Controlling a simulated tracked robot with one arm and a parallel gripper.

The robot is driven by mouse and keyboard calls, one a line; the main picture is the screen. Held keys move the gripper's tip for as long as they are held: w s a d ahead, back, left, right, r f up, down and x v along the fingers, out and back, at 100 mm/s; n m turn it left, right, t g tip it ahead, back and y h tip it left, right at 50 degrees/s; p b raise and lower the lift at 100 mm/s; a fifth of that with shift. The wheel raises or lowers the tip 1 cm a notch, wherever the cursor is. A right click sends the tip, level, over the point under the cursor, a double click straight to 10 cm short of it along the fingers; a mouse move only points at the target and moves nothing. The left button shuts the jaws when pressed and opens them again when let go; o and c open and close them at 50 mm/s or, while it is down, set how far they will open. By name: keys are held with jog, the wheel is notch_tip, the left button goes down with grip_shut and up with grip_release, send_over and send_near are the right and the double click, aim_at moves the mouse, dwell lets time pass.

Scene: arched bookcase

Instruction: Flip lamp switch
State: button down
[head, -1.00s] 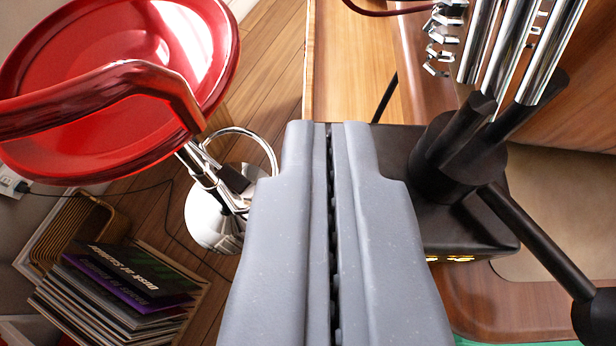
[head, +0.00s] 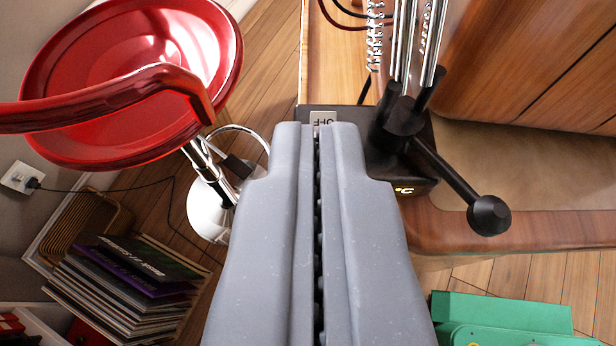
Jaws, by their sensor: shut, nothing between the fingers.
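My gripper (head: 316,135) is shut and empty, large in the middle of the head view. Its tips are at a black box-shaped base (head: 418,172) on a wooden surface. A small pale label reading "OFF", upside down, (head: 323,117) shows just beyond the tips; I cannot tell if they touch it. Chrome tubes (head: 405,50) rise from the base, and a black rod with a round knob (head: 489,214) sticks out to the right. Small glowing characters show on the base's near side. My gripper hides the base's left part. I cannot make out the switch's position.
A large red round dish-like piece with a red bar (head: 110,105) and a chrome stand (head: 208,210) is close on the left. A stack of books or records (head: 125,285) is lower left. A green object (head: 505,320) is lower right. Wooden floor shows between.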

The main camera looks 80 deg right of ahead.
jog(key=a, duration=0.3)
jog(key=a+r, duration=0.1)
jog(key=shift+s+a, duration=0.35)
jog(key=shift+a, duration=0.05)
jog(key=shift+r, duration=0.15)
jog(key=s+a+r+n+t+y, duration=0.3)
jog(key=s+r, duration=0.4)
jog(key=r, duration=0.4)
jog(key=s+a+r+n+t+y, duration=0.4)
jog(key=s+r+n+t+y, duration=0.1)
jog(key=r, duration=0.6)
jog(key=s+a+r+n+t+y, duration=0.4)
jog(key=s+r+n, duration=0.4)
jog(key=r, duration=0.3)
jog(key=shift+s+a+t, duration=0.25)
jog(key=shift+s+t, duration=0.25)
jog(key=shift+t, duration=0.2)
jog(key=shift+r, duration=0.1)
